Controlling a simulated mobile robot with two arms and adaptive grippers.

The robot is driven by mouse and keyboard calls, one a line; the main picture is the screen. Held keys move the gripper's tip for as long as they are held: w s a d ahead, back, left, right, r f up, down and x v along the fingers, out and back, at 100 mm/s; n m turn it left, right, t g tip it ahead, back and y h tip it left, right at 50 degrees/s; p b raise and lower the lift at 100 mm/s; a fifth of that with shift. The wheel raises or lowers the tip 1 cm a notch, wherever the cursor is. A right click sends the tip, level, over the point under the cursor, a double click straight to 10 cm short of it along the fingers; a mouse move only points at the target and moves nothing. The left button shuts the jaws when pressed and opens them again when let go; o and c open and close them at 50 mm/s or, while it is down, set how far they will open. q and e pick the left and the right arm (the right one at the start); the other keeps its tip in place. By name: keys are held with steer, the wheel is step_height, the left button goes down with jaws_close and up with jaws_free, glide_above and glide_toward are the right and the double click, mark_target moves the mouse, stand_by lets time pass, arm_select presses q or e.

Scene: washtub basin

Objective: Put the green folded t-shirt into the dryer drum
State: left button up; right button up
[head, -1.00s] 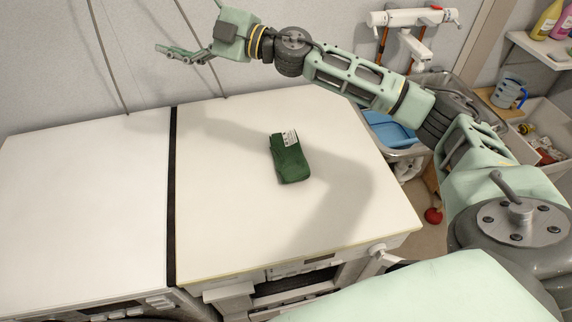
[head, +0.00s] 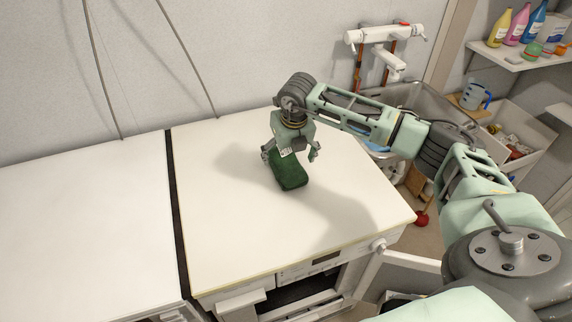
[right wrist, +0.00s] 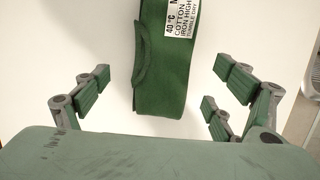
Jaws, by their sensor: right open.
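The green folded t-shirt (head: 289,172) lies on the white top of the right-hand machine (head: 235,225). In the right wrist view the t-shirt (right wrist: 163,75) runs up from the picture's middle, with a white care label at its upper part. My right gripper (head: 290,157) points down over the t-shirt and is open. Its fingers (right wrist: 165,92) stand apart on both sides of the t-shirt, with gaps to the cloth. The machine's front shows below the top edge, with an open door (head: 400,275) at its right. The drum's inside is hidden. My left gripper is out of view.
A second white machine top (head: 80,225) stands at the left, bare, past a dark gap. A metal sink (head: 418,98) and tap (head: 385,35) are behind right. A shelf (head: 490,55) with bottles is at the upper right.

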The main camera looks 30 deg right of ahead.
mark_target(287, 160)
steer(key=p+x, duration=0.1)
steer(key=x, duration=0.1)
steer(key=p+x, duration=0.1)
steer(key=x, duration=0.1)
steer(key=shift+w+d+f, duration=0.1)
steer(key=shift+w+d, duration=0.15)
steer(key=shift+w, duration=0.05)
steer(key=shift+w+f, duration=0.15)
steer(key=shift+f, duration=0.2)
steer(key=c, duration=1.5)
steer(key=shift+o, duration=0.2)
steer(key=shift+r, duration=0.1)
